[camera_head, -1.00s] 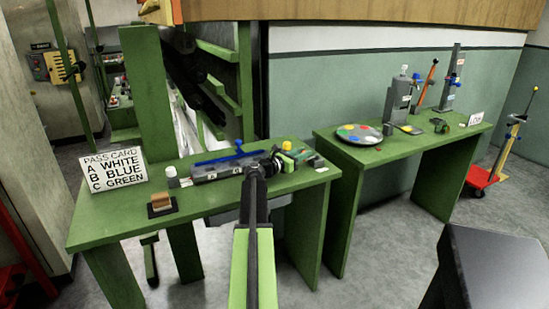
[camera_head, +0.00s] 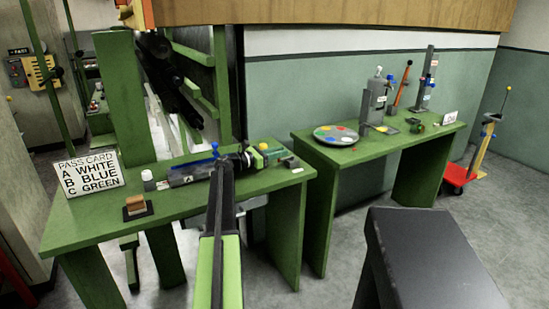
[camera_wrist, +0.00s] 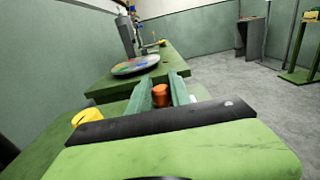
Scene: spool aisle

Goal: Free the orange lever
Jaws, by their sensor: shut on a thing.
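An orange lever (camera_head: 402,84) leans up from the grey fixtures on the right-hand green table in the head view. My gripper (camera_head: 238,158) is away from it, low over the right end of the left-hand table. In the wrist view my gripper's green fingers (camera_wrist: 162,84) are shut on a small orange-brown cylinder (camera_wrist: 161,96). My arm hides that cylinder in the head view. A grey fixture with a blue bar (camera_head: 192,161) lies just left of my gripper, and a yellow-green piece (camera_head: 260,150) lies just right.
A pass card (camera_head: 87,175) stands on the left table (camera_head: 85,222), with a brown block (camera_head: 136,205) near it. The right table (camera_head: 375,149) holds a disc with coloured spots (camera_head: 336,135). A dark box (camera_head: 425,250) is close at lower right. Floor shows between the tables.

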